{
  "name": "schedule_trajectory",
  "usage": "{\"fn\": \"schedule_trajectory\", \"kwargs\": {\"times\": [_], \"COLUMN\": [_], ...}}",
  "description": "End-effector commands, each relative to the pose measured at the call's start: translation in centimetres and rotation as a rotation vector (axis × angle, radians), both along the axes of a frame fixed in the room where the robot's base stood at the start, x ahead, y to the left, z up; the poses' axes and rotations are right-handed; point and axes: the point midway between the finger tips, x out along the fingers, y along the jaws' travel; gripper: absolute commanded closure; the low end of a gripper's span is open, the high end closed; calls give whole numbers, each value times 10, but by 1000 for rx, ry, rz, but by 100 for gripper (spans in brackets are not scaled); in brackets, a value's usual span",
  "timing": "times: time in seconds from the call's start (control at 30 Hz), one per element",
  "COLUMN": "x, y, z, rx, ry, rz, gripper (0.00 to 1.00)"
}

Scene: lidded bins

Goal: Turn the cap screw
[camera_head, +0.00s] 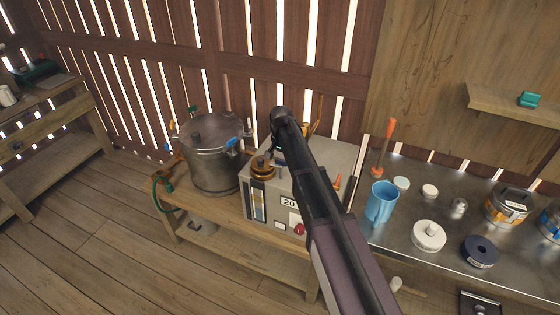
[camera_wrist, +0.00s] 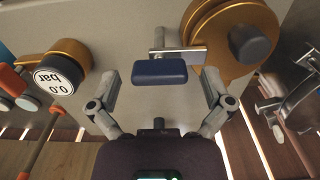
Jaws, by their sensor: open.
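In the wrist view my gripper (camera_wrist: 159,78) is open, one finger on each side of a dark blue block-shaped handle (camera_wrist: 159,72) on a metal stem. I see gaps between the fingers and the handle. Beside it is a stepped brass fitting (camera_wrist: 226,45) with a dark round knob (camera_wrist: 250,44). I cannot tell for certain which of these is the cap screw. In the head view the brass fitting (camera_head: 262,168) sits on top of a grey metal box (camera_head: 330,157). My arm passes in front of the box, and my fingers are mostly hidden there.
A brass-and-black gauge reading 0.0 bar (camera_wrist: 55,80) stands left in the wrist view. A lidded metal pot (camera_head: 212,155) stands left of the box. A blue cup (camera_head: 381,202), white lidded jar (camera_head: 429,236) and dark ring (camera_head: 480,251) stand on the metal table to the right.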

Motion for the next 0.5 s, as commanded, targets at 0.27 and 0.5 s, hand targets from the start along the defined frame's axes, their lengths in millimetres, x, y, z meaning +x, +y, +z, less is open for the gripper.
{"fn": "schedule_trajectory", "kwargs": {"times": [0.27, 0.5], "x": [0, 0], "y": [0, 3], "z": [0, 0], "rx": [0, 1], "ry": [0, 0], "rz": [0, 4], "gripper": [68, 79]}}
